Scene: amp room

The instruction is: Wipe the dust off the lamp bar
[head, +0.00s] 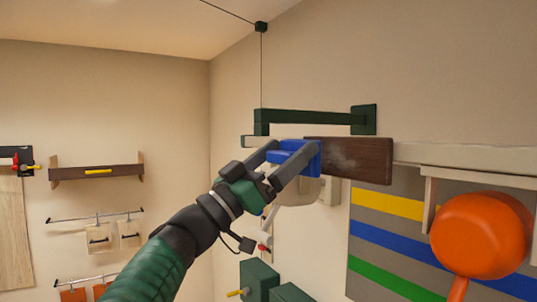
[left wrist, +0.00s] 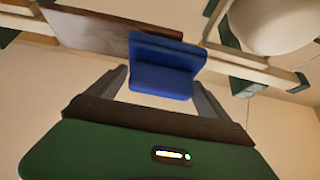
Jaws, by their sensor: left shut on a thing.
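The lamp bar appears to be the dark brown wooden bar (head: 365,162) high on the right wall. A pale, dusty smudge (head: 338,158) shows on its front face, just right of the blue block. My left gripper (head: 291,156) is shut on a blue wiping block (head: 310,157). The block is at the bar's left part and covers some of it. In the left wrist view the blue block (left wrist: 165,75) sits between my fingers and overlaps the brown bar (left wrist: 90,30). Whether it touches the bar is hard to tell. My right gripper is not in view.
A green bracket arm (head: 310,117) runs just above the bar. A pale rail (head: 450,156) continues to the right. An orange pan (head: 481,235) hangs below it. A pale round lamp shade (left wrist: 270,22) is close to the block. Wall shelves (head: 97,172) are far left.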

